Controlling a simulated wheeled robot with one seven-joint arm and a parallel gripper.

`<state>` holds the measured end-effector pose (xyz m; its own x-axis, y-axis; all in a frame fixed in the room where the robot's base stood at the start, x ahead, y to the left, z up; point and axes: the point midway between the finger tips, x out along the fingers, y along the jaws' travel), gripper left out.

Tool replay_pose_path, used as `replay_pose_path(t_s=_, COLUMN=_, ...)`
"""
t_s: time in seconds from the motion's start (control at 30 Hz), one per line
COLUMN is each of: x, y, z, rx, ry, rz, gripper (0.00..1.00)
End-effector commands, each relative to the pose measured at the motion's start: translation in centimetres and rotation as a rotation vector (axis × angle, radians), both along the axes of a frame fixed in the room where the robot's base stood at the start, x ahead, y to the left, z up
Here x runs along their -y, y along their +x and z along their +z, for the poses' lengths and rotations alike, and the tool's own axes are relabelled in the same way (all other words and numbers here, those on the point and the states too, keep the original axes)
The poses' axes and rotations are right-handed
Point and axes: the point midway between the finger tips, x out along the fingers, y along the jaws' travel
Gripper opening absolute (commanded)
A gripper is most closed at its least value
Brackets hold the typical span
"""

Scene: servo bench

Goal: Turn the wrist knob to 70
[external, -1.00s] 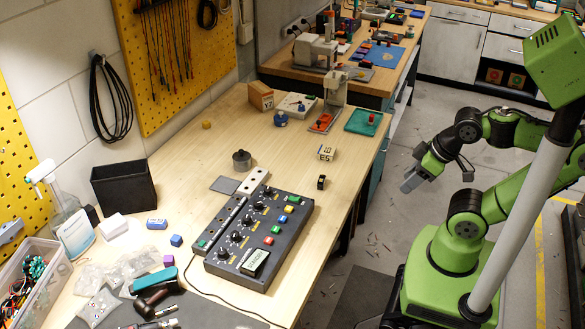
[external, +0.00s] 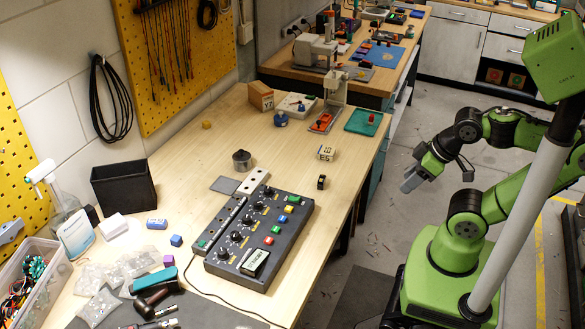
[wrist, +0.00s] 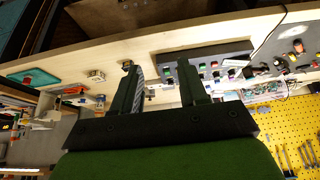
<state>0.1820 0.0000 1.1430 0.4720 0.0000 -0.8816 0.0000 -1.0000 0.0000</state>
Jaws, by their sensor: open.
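A dark grey control box (external: 258,238) lies on the wooden bench, with a row of black knobs (external: 236,236), coloured buttons (external: 276,229) and a small display (external: 255,262). Which knob is the wrist one, and its setting, are too small to read. In the wrist view the box (wrist: 210,65) shows past the right finger, seen upside down. My gripper (external: 409,183) hangs off the bench's right side, well apart from the box. In the wrist view its two fingers (wrist: 165,85) are spread apart with nothing between them.
A small black-and-tan block (external: 321,182) and a cream cube (external: 326,153) sit near the bench's right edge. A grey cup (external: 242,160) and a black bin (external: 124,187) stand farther left. The bench middle beyond the box is largely clear.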

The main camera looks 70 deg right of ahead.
Motion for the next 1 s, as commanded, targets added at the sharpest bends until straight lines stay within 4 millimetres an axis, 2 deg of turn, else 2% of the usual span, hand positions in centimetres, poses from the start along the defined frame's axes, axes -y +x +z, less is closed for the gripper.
replay_pose_path(t_s=0.07, x=0.0, y=0.3, z=0.4, rx=-0.003, ry=0.005, rz=-0.009, gripper=0.54)
replay_pose_path(t_s=0.17, x=0.0, y=2.6, z=3.2, rx=-0.03, ry=0.04, rz=-0.084, gripper=0.54)
replay_pose_path(t_s=0.27, x=0.0, y=7.5, z=7.4, rx=-0.08, ry=0.109, rz=-0.24, gripper=0.54)
replay_pose_path(t_s=0.33, x=-0.2, y=11.5, z=9.9, rx=-0.117, ry=0.158, rz=-0.366, gripper=0.54)
replay_pose_path(t_s=0.43, x=-0.7, y=17.2, z=12.0, rx=-0.167, ry=0.222, rz=-0.547, gripper=0.54)
replay_pose_path(t_s=0.53, x=-1.3, y=22.8, z=12.8, rx=-0.212, ry=0.278, rz=-0.735, gripper=0.54)
replay_pose_path(t_s=0.67, x=-2.5, y=29.6, z=11.9, rx=-0.264, ry=0.338, rz=-0.983, gripper=0.54)
replay_pose_path(t_s=0.8, x=-4.0, y=35.4, z=8.7, rx=-0.313, ry=0.385, rz=-1.255, gripper=0.54)
replay_pose_path(t_s=0.9, x=-5.1, y=38.2, z=5.4, rx=-0.338, ry=0.407, rz=-1.447, gripper=0.54)
replay_pose_path(t_s=1.0, x=-6.0, y=39.6, z=2.3, rx=-0.352, ry=0.421, rz=-1.603, gripper=0.54)
